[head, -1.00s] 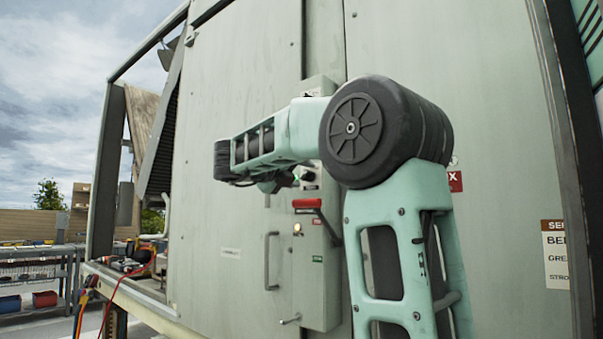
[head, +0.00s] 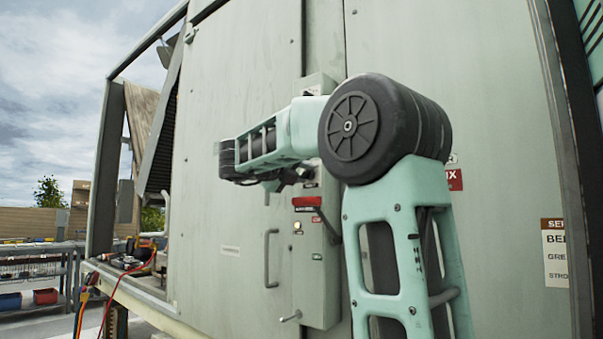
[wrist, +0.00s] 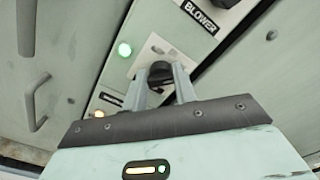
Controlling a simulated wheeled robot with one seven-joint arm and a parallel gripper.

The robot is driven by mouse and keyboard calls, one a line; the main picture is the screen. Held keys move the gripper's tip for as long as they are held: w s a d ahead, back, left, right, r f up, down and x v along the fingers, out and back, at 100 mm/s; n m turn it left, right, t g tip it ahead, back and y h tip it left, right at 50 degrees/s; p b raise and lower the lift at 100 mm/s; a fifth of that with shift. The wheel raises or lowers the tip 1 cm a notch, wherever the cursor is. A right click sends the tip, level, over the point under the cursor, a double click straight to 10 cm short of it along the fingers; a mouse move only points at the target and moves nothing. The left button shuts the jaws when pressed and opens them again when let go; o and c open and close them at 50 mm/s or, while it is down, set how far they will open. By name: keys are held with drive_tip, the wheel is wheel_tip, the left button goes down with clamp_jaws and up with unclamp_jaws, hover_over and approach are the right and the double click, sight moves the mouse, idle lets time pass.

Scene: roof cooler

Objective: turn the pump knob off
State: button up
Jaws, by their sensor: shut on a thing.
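In the wrist view, a dark round knob (wrist: 160,74) sits on a pale plate of the control panel. My gripper (wrist: 160,80) has its two grey fingers on either side of this knob, closed on it. A "BLOWER" label (wrist: 199,15) is above and to the right. I cannot read a pump label; the plate below the knob is partly covered by my fingers. In the head view my wrist hides the knob, in front of the upper part of the control box (head: 316,285).
A door pull (head: 270,260) is left of the box; another handle (wrist: 34,100) shows in the wrist view. Open space lies at far left.

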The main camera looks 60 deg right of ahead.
drive_tip(key=n+p, duration=0.2)
drive_tip(key=n, duration=0.3)
drive_tip(key=shift+w, duration=0.1)
drive_tip(key=shift+f+n+p, duration=0.1)
drive_tip(key=shift+n+p, duration=0.75)
drive_tip(key=shift+n, duration=0.75)
drive_tip(key=o, duration=1)
drive_tip(key=shift+c, duration=0.2)
drive_tip(key=w+a+b, duration=0.2)
drive_tip(key=a, duration=1.5)
drive_tip(key=shift+a, duration=0.2)
